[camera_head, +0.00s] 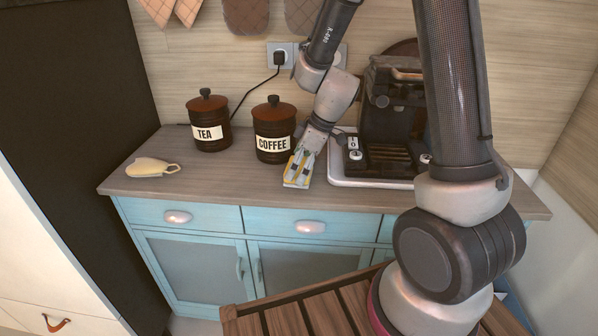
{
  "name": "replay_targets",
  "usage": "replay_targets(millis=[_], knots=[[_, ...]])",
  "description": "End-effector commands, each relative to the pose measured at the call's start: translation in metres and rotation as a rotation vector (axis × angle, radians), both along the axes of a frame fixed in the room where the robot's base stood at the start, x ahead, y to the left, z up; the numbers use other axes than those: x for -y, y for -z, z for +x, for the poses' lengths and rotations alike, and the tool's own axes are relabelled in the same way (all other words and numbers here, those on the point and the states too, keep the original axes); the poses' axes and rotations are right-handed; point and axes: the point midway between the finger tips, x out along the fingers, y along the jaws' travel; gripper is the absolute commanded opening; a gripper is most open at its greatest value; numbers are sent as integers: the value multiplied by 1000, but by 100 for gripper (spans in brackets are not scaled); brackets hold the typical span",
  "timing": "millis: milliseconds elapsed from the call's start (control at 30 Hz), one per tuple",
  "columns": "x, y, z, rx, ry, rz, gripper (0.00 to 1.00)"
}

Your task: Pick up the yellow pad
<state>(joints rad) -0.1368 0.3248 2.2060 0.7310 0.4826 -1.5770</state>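A pale yellow, soft-looking pad (148,167) with a loop at its right end lies on the left part of the wooden counter.
The tea canister (208,122) and coffee canister (273,130) stand behind, between the pad and my gripper. A coffee machine (385,110) stands on a light tray (345,180) at right. The counter (225,187) is clear in front of the canisters.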

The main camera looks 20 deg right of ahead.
Motion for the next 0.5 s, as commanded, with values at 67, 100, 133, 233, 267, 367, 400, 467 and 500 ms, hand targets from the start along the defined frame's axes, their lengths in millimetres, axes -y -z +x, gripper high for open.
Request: replay_targets(millis=[67,100,133,233,267,367,400,467,500], knots=[[0,0,0,0,0,0,100],[0,0,0,0,0,0,95],[0,0,0,0,0,0,89],[0,0,0,0,1,0,71],[0,0,0,0,1,0,70],[0,0,0,0,1,0,70],[0,0,0,0,1,0,70],[0,0,0,0,1,0,70],[0,0,0,0,1,0,70]])
